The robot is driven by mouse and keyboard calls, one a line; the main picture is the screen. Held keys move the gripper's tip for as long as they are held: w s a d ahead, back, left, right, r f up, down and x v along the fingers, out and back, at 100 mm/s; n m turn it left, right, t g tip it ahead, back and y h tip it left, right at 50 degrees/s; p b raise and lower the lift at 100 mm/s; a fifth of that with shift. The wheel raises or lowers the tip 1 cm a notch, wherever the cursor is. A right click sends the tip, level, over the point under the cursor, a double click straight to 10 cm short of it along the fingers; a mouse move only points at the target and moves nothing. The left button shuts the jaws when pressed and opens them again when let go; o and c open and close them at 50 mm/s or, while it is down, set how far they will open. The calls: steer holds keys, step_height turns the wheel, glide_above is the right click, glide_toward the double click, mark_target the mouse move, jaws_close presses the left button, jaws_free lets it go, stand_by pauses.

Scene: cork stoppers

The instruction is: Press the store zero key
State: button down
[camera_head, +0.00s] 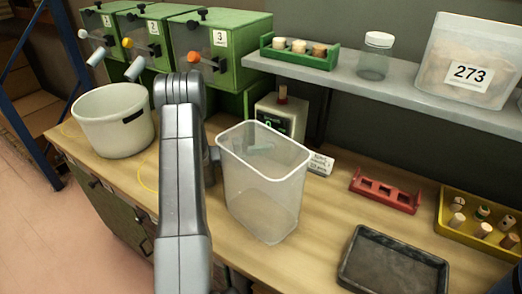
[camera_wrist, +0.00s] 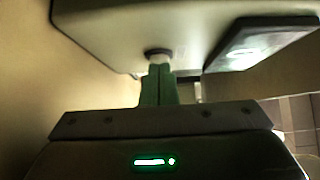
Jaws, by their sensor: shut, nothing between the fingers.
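A pale counting device (camera_head: 276,118) with a lit green display stands on the bench behind a clear bin. In the wrist view its pale casing (camera_wrist: 120,25) fills the top, with its dark display panel (camera_wrist: 255,45) to the right. A small dark round key (camera_wrist: 158,53) sits on the casing. My gripper (camera_wrist: 159,68) is shut and empty, its green fingertips right at the key. Whether they touch it or are just short of it I cannot tell. In the head view the bin and my arm mostly hide the gripper and the key.
The tall clear bin (camera_head: 262,195) stands close in front of the device, beside my arm. A white pot (camera_head: 105,140) is at left. A white label card (camera_head: 320,163), red rack (camera_head: 385,190), black tray (camera_head: 365,275) and yellow stopper tray (camera_head: 448,222) lie to the right. A shelf (camera_head: 390,88) overhangs behind.

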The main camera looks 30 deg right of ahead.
steer(key=a, duration=0.1)
steer(key=s+a, duration=0.1)
steer(key=a, duration=0.1)
steer(key=shift+s+r+p, duration=0.15)
steer(key=shift+s+p, duration=0.1)
steer(key=shift+p, duration=0.15)
steer(key=b+v, duration=0.1)
steer(key=v, duration=0.4)
steer(key=b+v, duration=0.1)
steer(key=v, duration=0.4)
steer(key=shift+s+a, duration=0.15)
steer(key=shift+a, duration=0.15)
steer(key=shift+d, duration=0.15)
steer(key=shift+s+d, duration=0.3)
steer(key=shift+d, duration=0.35)
steer(key=p+x, duration=0.1)
steer(key=x, duration=0.4)
steer(key=shift+s+d, duration=0.1)
steer(key=shift+d, duration=0.25)
steer(key=shift+s+f+b, duration=0.35)
steer(key=shift+f+b, duration=0.05)
steer(key=shift+b, duration=0.25)
steer(key=shift+s+d+b, duration=0.2)
steer(key=shift+b, duration=0.2)
steer(key=v, duration=0.7)
steer(key=shift+w+a+r+b, duration=0.2)
steer(key=shift+r+b, duration=0.1)
